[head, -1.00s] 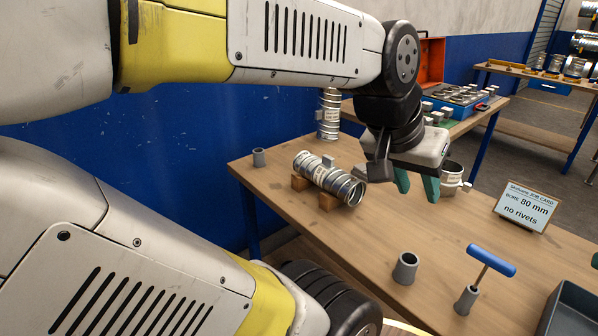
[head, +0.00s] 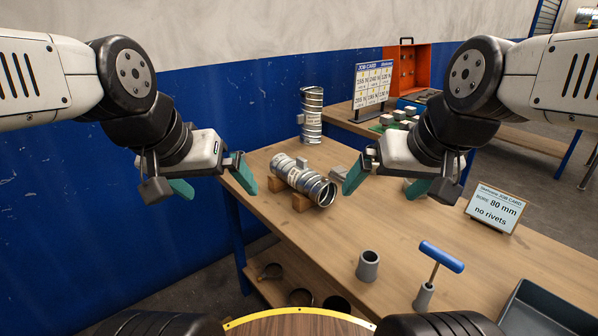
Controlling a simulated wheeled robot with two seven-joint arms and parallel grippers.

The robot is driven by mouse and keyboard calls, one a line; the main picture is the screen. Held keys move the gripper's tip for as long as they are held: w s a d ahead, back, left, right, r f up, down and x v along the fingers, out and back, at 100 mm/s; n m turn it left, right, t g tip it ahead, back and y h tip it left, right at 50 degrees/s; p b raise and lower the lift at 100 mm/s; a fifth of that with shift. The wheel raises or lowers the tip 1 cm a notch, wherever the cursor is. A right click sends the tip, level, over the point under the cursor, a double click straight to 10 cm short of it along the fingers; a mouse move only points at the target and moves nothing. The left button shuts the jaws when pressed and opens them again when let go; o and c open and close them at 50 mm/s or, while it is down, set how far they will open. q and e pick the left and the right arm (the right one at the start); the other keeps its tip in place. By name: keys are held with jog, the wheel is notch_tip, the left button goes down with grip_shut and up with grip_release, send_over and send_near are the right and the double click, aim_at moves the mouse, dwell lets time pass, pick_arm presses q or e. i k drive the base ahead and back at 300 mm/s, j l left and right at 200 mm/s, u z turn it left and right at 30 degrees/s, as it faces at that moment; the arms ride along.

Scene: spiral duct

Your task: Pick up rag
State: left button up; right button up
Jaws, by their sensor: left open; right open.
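I cannot make out a rag anywhere in the head view. My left gripper (head: 212,181) is open and empty, in the air left of the wooden workbench (head: 325,232). My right gripper (head: 386,182) is open and appears empty, over the bench's back part. Between the two grippers, a ribbed metal spiral duct (head: 303,179) lies on wooden blocks (head: 302,202). A small grey piece (head: 338,172) beside my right gripper is partly hidden, and I cannot tell what it is.
An upright duct (head: 312,112) stands at the back. A grey cup (head: 368,266), a blue T-handle tool (head: 441,256) in a holder, a job card (head: 495,208) and a dark tray (head: 545,312) stand towards the front and right. The bench's middle is clear.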

aim_at(338, 173)
jog(key=j+z, duration=0.1)
jog(key=z, duration=0.25)
jog(key=i+j+z, duration=0.1)
jog(key=z, duration=0.25)
jog(key=j+z, duration=0.1)
jog(key=z, duration=0.25)
jog(key=i+j+z, duration=0.1)
jog(key=j+z, duration=0.2)
jog(key=j, duration=0.45)
jog(key=j+z, duration=0.3)
jog(key=j, duration=1.2)
jog(key=i+j+u, duration=0.1)
jog(key=i+u, duration=0.25)
jog(key=k+j, duration=0.05)
jog(key=k, duration=0.05)
